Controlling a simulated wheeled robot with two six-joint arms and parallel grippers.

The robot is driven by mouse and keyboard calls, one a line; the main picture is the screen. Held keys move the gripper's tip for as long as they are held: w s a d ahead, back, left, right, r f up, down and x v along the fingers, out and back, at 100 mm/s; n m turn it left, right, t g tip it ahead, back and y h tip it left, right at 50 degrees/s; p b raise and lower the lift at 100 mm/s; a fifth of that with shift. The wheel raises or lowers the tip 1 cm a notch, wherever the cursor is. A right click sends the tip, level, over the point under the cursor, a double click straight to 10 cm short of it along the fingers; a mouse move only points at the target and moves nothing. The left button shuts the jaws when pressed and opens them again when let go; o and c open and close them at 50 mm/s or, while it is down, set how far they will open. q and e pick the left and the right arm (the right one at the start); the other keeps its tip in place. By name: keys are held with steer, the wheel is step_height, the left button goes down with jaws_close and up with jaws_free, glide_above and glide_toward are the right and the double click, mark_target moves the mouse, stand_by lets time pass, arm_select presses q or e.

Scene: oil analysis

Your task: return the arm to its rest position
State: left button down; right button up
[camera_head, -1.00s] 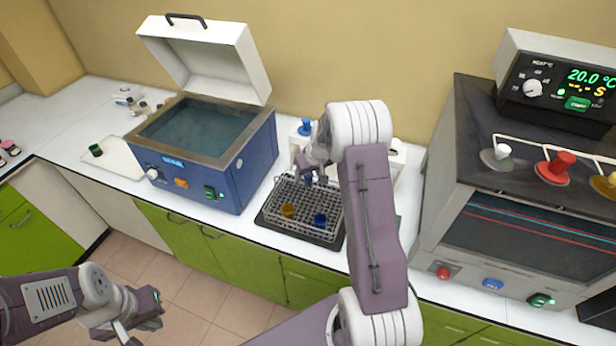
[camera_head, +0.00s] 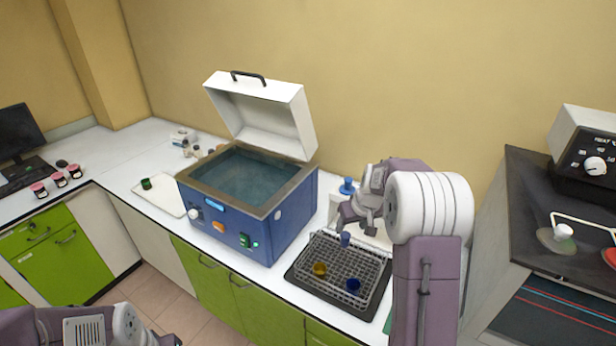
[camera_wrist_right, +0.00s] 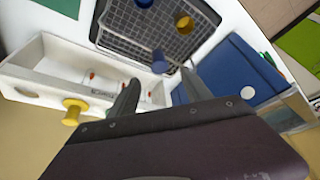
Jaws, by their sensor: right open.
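My right arm (camera_head: 425,265) reaches over the counter from the lower right. My right gripper (camera_head: 357,213) is above the back edge of a wire rack (camera_head: 325,255). In the right wrist view its two fingers (camera_wrist_right: 160,88) are apart with nothing held between them. The rack sits on a dark tray and holds a yellow-capped piece (camera_head: 320,269), a blue-capped piece (camera_head: 353,285) and another blue one (camera_head: 345,238) just below the gripper. My left arm (camera_head: 85,328) shows only at the lower left edge; its fingertips are out of the picture.
A blue bath (camera_head: 285,215) with its white lid (camera_head: 265,115) open stands left of the rack. A white holder (camera_head: 335,208) with a blue knob (camera_head: 347,187) is behind the rack. A dark-topped oven (camera_head: 530,200) stands at right. A white tray (camera_head: 168,202) with a green cap lies left.

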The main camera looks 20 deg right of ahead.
steer(key=s+a+f+n+y+b, duration=0.1)
steer(key=s+a+b, duration=0.1)
steer(key=a, duration=0.4)
steer(key=s+a+f+n+b, duration=0.1)
steer(key=s+a+n+b, duration=0.1)
steer(key=a, duration=0.3)
steer(key=s+a+f+m+g, duration=0.1)
steer(key=s+a+f, duration=0.1)
steer(key=s, duration=0.7)
steer(key=s+a+f+m+g, duration=0.1)
steer(key=s+a+f+g, duration=0.1)
steer(key=s+f, duration=0.3)
steer(key=s, duration=0.4)
steer(key=shift+b, duration=0.35)
steer(key=shift+s+a, duration=0.1)
steer(key=shift+s, duration=0.05)
